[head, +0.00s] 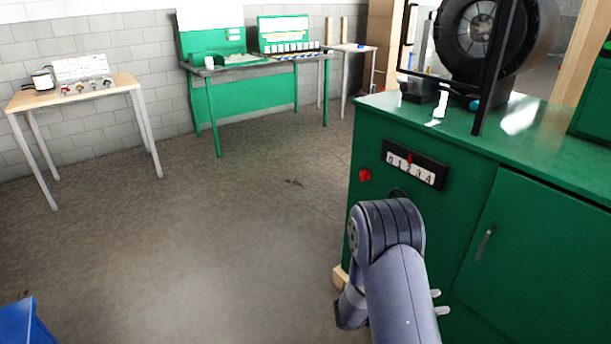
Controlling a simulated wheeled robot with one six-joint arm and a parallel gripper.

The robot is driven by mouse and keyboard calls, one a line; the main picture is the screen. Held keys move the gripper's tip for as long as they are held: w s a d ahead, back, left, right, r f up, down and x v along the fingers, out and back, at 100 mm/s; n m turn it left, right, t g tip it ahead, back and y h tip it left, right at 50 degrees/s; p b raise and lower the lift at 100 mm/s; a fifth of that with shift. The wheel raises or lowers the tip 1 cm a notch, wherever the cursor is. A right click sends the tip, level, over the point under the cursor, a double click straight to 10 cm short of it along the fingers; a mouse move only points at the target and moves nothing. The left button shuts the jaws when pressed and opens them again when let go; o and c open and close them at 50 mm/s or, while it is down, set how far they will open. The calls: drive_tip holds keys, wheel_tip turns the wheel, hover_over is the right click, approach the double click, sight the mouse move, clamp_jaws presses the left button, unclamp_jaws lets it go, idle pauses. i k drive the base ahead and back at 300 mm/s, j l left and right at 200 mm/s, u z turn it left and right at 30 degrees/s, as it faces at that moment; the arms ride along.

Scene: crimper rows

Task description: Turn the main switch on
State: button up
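A red rotary knob (365,175) sits on the front of the green cabinet (460,215), near its left edge. To its right is a black panel with a white scale (412,170) marked 0 to 4 and a small red pointer near the middle. I cannot tell for sure which of these is the main switch. My arm rises in front of the cabinet, below the knob and the scale. Two pale fingertips of my gripper (439,302) stick out to the right behind my arm, apart, with nothing seen between them. The rest of the gripper is hidden.
A large dark wheel-like machine (490,35) and a black post stand on the cabinet top. The cabinet door has a handle (484,244). A small wooden table (75,92) and a green bench (255,68) stand by the wall. The floor on the left is mostly clear; a blue box (25,322) is at lower left.

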sight(365, 174)
drive_tip(key=i+l+u, duration=0.15)
drive_tip(key=i+u, duration=0.2)
drive_tip(key=i+l+u, duration=0.35)
drive_tip(key=i, duration=0.15)
drive_tip(key=i+l+u, duration=0.3)
drive_tip(key=i+l, duration=0.35)
drive_tip(key=i, duration=0.1)
